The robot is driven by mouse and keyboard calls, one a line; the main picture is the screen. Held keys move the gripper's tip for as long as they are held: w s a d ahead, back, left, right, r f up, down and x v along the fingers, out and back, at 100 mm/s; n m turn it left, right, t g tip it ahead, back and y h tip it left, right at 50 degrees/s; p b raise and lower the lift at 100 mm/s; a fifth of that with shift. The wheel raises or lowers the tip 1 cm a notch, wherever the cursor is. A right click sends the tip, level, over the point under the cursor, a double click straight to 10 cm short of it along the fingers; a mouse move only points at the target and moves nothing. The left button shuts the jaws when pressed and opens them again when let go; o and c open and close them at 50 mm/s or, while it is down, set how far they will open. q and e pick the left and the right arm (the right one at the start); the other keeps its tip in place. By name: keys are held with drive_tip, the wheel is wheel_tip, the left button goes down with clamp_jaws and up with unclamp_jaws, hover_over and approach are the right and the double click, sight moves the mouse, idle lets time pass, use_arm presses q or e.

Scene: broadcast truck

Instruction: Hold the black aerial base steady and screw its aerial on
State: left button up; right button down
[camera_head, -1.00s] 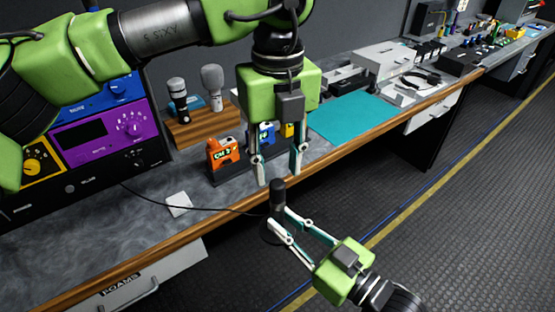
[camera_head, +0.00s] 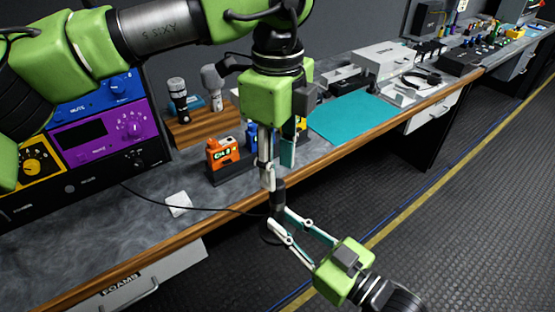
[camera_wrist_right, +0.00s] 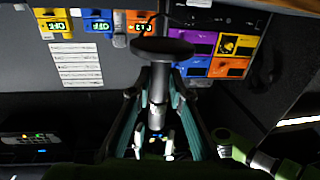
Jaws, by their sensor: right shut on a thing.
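My right gripper (camera_head: 280,222) is shut on the black aerial base (camera_head: 268,234) and holds it upright in front of the bench edge. In the right wrist view, the base's dark disc (camera_wrist_right: 163,50) shows beyond the teal fingers, with a lit shaft (camera_wrist_right: 157,85) between them. A dark upright cylinder, seemingly the aerial (camera_head: 278,190), stands above the right fingers. My left gripper (camera_head: 278,178) points down just over it. Its fingers look apart, one nearer and one farther. Whether they touch the cylinder is hidden. Its pale fingertips also seem to show in the right wrist view (camera_wrist_right: 155,143).
A thin black cable (camera_head: 200,209) runs over the bench (camera_head: 90,235) towards the base. An orange radio (camera_head: 222,153), microphones (camera_head: 178,98) and a teal mat (camera_head: 350,117) are on the bench. The floor to the right is clear.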

sight(277, 194)
use_arm(q)
wheel_tip(277, 194, down, 8)
drive_tip(key=shift+r, duration=0.15)
idle(0.4)
